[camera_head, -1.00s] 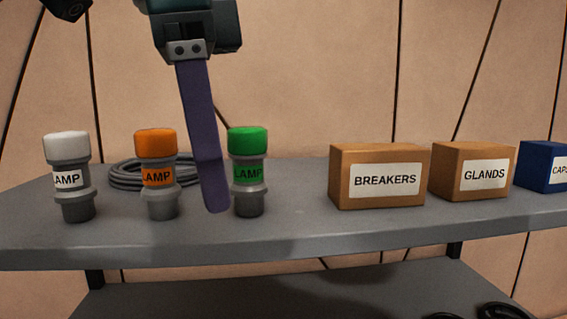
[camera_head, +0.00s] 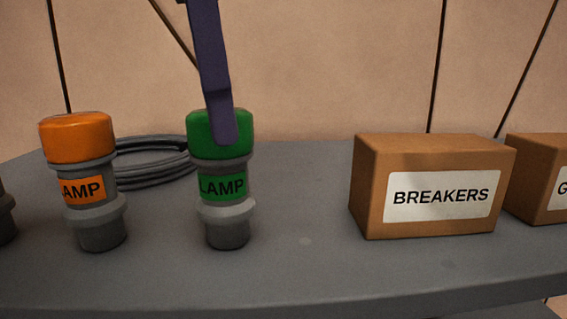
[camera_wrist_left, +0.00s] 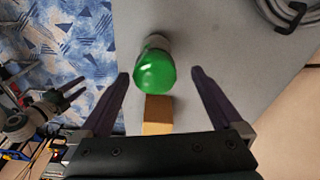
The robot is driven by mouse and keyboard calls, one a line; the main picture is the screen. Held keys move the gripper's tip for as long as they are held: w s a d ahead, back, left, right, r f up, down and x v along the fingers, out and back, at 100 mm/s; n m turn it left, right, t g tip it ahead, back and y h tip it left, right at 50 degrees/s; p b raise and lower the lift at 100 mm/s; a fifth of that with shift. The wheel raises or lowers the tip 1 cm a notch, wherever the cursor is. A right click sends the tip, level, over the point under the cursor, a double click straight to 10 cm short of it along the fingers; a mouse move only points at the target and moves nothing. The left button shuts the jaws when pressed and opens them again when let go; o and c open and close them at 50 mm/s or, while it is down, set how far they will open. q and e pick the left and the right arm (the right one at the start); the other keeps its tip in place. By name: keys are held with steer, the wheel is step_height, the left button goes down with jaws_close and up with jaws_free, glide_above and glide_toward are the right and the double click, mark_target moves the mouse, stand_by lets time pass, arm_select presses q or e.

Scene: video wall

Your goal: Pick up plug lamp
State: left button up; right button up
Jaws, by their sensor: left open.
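The green-capped lamp plug (camera_head: 225,185) stands upright on the grey shelf, with a green LAMP label on its grey body. The orange-capped lamp plug (camera_head: 88,180) stands to its left. In the head view one purple finger of my left gripper (camera_head: 223,138) overlaps the green cap; the other finger is not visible. In the left wrist view my left gripper (camera_wrist_left: 160,74) is open, with the green cap (camera_wrist_left: 155,70) between its fingers and a gap on each side. A small gripper, apparently my right one (camera_wrist_left: 75,92), shows at the left there.
A cable coil (camera_head: 150,165) lies behind the lamp plugs. The BREAKERS box (camera_head: 435,185) stands to the right, with the GLANDS box (camera_head: 540,180) beyond it. A grey part of another item shows at the left edge. The shelf front is clear.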

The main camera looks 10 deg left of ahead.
mark_target(228, 178)
arm_select(q)
steer(key=f, duration=0.7)
steer(key=shift+s+d+f, duration=0.1)
steer(key=shift+s+d, duration=0.05)
steer(key=shift+d, duration=0.2)
steer(key=shift+c, duration=0.2)
jaws_close()
